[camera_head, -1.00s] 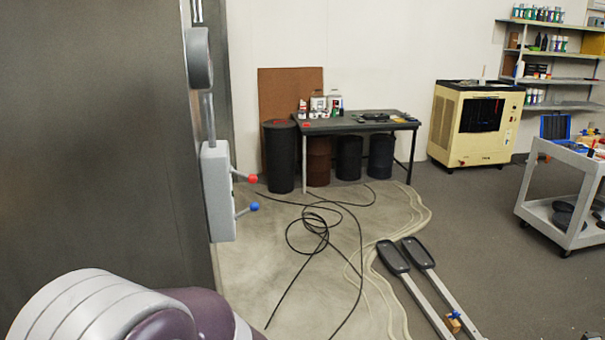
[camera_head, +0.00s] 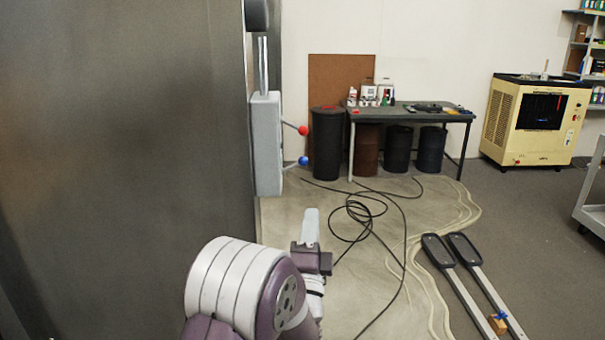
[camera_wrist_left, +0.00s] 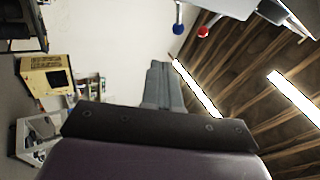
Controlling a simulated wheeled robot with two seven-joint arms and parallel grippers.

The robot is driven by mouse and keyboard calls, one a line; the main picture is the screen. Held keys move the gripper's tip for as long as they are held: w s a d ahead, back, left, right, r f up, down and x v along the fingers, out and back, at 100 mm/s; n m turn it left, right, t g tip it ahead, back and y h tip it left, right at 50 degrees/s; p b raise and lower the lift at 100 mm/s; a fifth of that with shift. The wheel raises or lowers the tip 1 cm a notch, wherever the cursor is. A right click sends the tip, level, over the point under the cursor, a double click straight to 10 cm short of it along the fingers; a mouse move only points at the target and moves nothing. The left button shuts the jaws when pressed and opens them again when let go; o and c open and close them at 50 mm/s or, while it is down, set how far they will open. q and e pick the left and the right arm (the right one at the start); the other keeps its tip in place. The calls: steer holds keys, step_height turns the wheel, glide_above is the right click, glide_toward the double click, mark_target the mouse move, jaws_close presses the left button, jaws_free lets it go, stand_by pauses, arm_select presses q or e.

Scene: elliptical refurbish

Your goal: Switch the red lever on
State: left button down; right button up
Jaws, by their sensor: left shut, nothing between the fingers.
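The red lever (camera_head: 303,130) has a red ball knob on a thin grey rod. It sticks out and slightly down from the side of a grey switch box (camera_head: 266,145) on the dark wall. A blue-knobbed lever (camera_head: 303,161) sits just below it, its rod tilted up. My left gripper (camera_head: 310,214) is shut and empty, in front of and below the levers, touching neither. In the left wrist view the shut fingers (camera_wrist_left: 158,68) point up the picture, with the red knob (camera_wrist_left: 203,31) and blue knob (camera_wrist_left: 179,29) beyond them to the right. My right gripper is not in view.
The dark metal wall (camera_head: 125,150) fills the left side. Black cables (camera_head: 365,212) lie loose on the floor. Behind stand a black drum (camera_head: 327,145) and a work table (camera_head: 415,115). The space right of the levers is free.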

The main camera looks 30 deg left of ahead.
arm_select(q)
steer(key=s+y, duration=0.1)
steer(key=s+r+t+y, duration=0.1)
steer(key=s+r+m+t+y, duration=0.1)
steer(key=shift+s+a, duration=0.15)
steer(key=shift+a, duration=0.1)
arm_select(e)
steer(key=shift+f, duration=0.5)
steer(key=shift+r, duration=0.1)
arm_select(q)
steer(key=p, duration=0.6)
glide_toward(293, 126)
steer(key=w+r, duration=0.3)
steer(key=w, duration=0.2)
steer(key=shift+a, duration=0.1)
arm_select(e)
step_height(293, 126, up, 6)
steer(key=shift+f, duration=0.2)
arm_select(q)
steer(key=shift+b, duration=0.3)
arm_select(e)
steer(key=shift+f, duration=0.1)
arm_select(q)
steer(key=shift+w+n+g+y+b, duration=0.15)
steer(key=shift+n+g+y+b, duration=0.35)
steer(key=shift+n+y, duration=0.45)
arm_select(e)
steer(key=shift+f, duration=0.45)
